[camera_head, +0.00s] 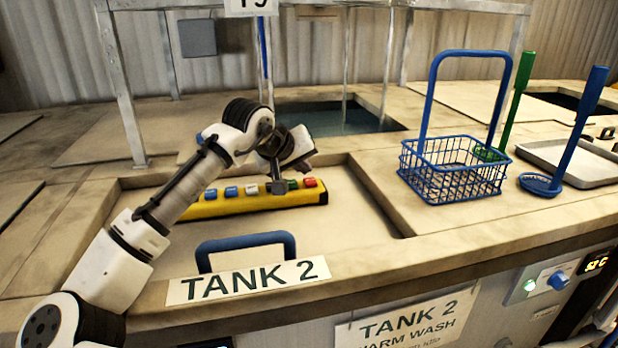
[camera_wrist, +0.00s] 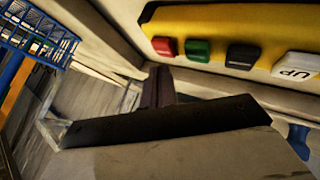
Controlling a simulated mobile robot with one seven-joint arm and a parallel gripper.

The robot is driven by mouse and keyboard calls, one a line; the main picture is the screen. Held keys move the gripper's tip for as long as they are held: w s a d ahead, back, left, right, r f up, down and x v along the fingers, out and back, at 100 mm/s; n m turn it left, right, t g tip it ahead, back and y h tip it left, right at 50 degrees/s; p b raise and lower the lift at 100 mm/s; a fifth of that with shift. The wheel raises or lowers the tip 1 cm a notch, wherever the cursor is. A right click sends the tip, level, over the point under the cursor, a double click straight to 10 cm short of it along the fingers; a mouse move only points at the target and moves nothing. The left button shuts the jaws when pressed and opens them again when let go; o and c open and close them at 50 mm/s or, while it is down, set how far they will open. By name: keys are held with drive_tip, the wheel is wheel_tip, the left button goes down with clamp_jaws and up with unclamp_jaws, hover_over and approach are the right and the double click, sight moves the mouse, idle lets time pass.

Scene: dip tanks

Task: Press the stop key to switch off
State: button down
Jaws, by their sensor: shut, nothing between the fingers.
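A yellow control pendant (camera_head: 240,208) lies on the recessed tank cover, with a row of coloured keys along it. The red key (camera_head: 310,182) is at its right end; no stop label is legible. In the wrist view the red key (camera_wrist: 164,47) is followed by a green key (camera_wrist: 198,51), a black key (camera_wrist: 243,57) and a white key marked UP (camera_wrist: 295,67). My gripper (camera_head: 278,188) is shut and empty. It is over the pendant, left of the red and green keys, and hides part of the row. In the wrist view its dark fingers (camera_wrist: 158,88) show below the red key.
A blue wire basket (camera_head: 452,170) with a tall handle stands on the right counter. Beside it are a green-handled tool (camera_head: 518,95), a blue ladle (camera_head: 572,145) and a grey tray (camera_head: 575,160). A blue handle (camera_head: 245,241) is in front. An open tank (camera_head: 335,118) lies behind.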

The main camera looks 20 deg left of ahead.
sight(307, 181)
drive_tip(key=shift+w+d+r+p, duration=0.45)
drive_tip(key=shift+d+r+p, duration=0.4)
drive_tip(key=shift+p, duration=0.2)
drive_tip(key=shift+w+a+r+p, duration=0.1)
drive_tip(key=shift+w+r+p, duration=0.15)
drive_tip(key=shift+r+p, duration=0.45)
drive_tip(key=shift+w+a+r, duration=0.15)
drive_tip(key=shift+r, duration=0.1)
drive_tip(key=shift+a, duration=0.3)
drive_tip(key=shift+s, duration=0.25)
